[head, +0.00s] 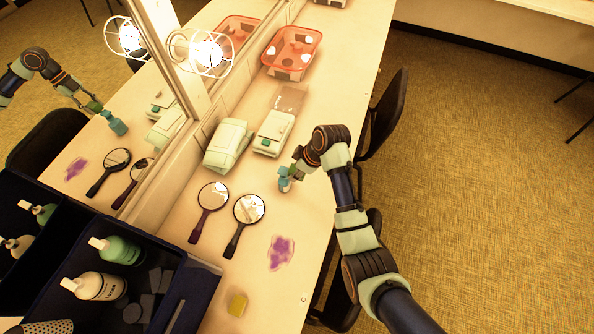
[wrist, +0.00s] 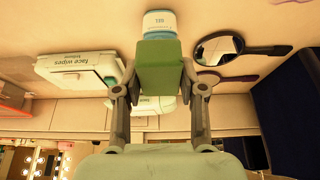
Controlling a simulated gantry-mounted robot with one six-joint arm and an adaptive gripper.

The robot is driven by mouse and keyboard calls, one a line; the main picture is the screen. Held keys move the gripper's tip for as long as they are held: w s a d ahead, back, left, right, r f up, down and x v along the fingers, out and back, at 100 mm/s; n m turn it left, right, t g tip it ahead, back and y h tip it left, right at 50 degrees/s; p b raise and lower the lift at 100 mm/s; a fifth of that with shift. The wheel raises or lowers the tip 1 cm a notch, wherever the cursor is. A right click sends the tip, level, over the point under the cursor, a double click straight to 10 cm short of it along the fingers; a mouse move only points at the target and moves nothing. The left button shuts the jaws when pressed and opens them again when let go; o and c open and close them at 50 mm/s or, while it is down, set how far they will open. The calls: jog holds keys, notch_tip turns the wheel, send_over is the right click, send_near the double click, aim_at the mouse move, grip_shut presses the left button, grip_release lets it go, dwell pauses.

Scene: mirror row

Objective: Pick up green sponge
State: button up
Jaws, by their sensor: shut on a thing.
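The green sponge (wrist: 160,70) is a block between my gripper's fingertips in the wrist view, with a finger against each side. My gripper (wrist: 160,84) is shut on it. In the head view my gripper (head: 293,172) is over the table at its middle, and the sponge there is mostly hidden.
Two pale wipes packs (head: 229,145) (head: 273,132) stand behind the gripper. Two hand mirrors (head: 213,196) (head: 249,208) lie to its left. A purple stain (head: 281,252), a yellow sponge (head: 237,303) and a dark caddy (head: 195,290) with bottles are nearer. A wall mirror lines the left.

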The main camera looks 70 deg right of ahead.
notch_tip(320, 180, up, 20)
jog(key=p, duration=0.6)
jog(key=shift+p, duration=0.3)
